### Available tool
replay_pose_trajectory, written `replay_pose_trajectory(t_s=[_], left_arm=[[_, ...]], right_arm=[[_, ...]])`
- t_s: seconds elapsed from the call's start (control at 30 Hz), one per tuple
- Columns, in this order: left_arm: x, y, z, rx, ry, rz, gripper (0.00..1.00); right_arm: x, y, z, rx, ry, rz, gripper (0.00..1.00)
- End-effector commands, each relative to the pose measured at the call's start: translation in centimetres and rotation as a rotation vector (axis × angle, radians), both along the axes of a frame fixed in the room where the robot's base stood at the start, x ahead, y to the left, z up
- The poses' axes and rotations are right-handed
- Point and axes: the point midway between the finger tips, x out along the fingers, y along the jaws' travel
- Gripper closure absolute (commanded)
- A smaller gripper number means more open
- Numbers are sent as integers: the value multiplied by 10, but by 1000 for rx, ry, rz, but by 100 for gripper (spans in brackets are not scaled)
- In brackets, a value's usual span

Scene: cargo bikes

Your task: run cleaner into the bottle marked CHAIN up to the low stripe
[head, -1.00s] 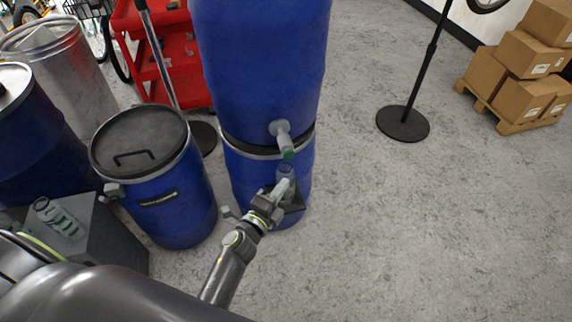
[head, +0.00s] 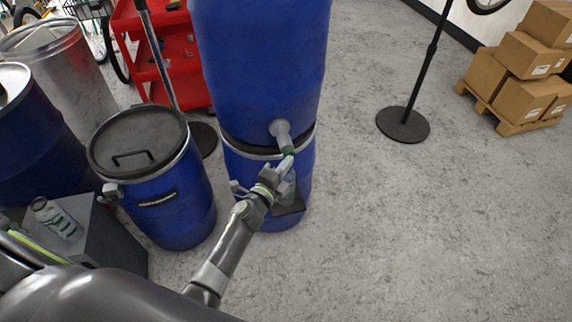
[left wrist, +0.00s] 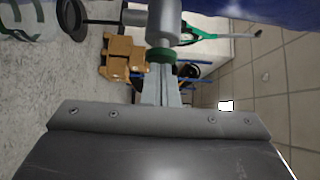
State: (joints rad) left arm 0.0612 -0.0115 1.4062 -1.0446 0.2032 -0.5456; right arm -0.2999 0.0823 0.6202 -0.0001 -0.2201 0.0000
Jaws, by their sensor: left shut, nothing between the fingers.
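A grey tap (head: 281,133) with a green ring (head: 289,152) juts from the stacked blue drum (head: 262,70). In the left wrist view the tap (left wrist: 163,20) and green ring (left wrist: 161,56) are just beyond my fingertips. My left gripper (head: 287,163) is shut and empty, its tips at or very near the green ring; I cannot tell if they touch. A clear bottle (head: 290,187) stands below the tap on a small dark shelf (head: 289,210), partly hidden by my gripper. No marking or stripe on it is readable.
A lidded blue drum (head: 170,210) stands left of my arm. A black stand base (head: 403,125) and boxes (head: 528,55) are at right. The floor between is clear.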

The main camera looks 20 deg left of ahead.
Motion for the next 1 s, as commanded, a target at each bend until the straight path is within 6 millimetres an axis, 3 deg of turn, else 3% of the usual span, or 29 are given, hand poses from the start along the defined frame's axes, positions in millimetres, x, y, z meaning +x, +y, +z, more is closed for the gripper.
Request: replay_pose_trajectory(t_s=[0.2,1.0], left_arm=[[15,10,0,2,-1,0,100],[16,11,4,3,-6,2,100]], right_arm=[[0,2,-3,3,0,-1,64],[0,3,-3,4,0,-2,64]])
